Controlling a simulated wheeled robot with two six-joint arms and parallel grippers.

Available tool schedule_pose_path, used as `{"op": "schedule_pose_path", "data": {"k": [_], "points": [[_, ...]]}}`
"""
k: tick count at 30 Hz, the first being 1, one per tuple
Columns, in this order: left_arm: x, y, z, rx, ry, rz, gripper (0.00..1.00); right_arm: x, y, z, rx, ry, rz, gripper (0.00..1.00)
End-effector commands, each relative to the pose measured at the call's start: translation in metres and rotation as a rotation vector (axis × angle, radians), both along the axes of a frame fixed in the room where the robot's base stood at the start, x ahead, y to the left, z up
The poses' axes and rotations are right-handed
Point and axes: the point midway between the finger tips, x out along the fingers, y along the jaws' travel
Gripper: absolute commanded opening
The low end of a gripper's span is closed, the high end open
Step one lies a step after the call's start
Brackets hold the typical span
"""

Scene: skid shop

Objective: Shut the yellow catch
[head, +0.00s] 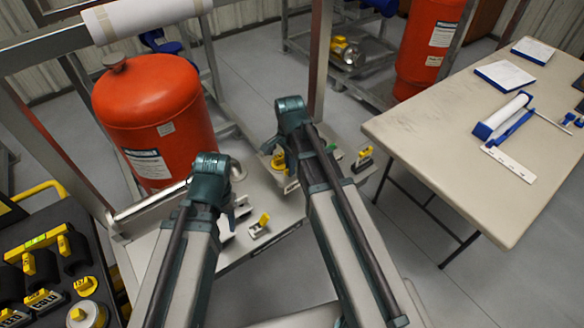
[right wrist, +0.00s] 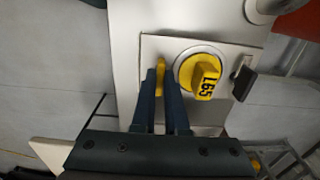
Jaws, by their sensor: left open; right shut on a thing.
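In the right wrist view, my right gripper (right wrist: 159,72) is shut on a narrow upright yellow piece, which looks like the yellow catch (right wrist: 161,79). It stands on a pale plate, just left of a round yellow knob (right wrist: 203,74) marked L65, and the fingers hide part of it. In the head view, the right arm covers this spot.
A black lever (right wrist: 243,82) stands right of the knob. A small yellow-topped bracket (head: 260,225) sits on the bench between my arms. A red tank (head: 150,110) stands behind the left arm. A beige table (head: 440,125) is at right; a dark tool tray (head: 95,235) is at left.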

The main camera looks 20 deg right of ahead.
Motion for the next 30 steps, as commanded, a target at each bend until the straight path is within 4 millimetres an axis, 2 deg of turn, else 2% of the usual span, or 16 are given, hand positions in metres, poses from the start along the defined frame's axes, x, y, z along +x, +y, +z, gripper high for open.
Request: {"op": "schedule_pose_path", "data": {"k": [9, 18, 30], "points": [[0.0000, 0.0000, 0.0000, 0.000, 0.000, 0.000, 0.50, 0.0001, 0.0000, 0.0000, 0.000, 0.000, 0.006, 0.00], [0.0000, 0.0000, 0.0000, 0.000, 0.000, 0.000, 0.50, 0.0001, 0.0000, 0.0000, 0.000, 0.000, 0.267, 0.00], [0.0000, 0.0000, 0.0000, 0.000, 0.000, 0.000, 0.50, 0.0001, 0.0000, 0.0000, 0.000, 0.000, 0.326, 0.00]]}}
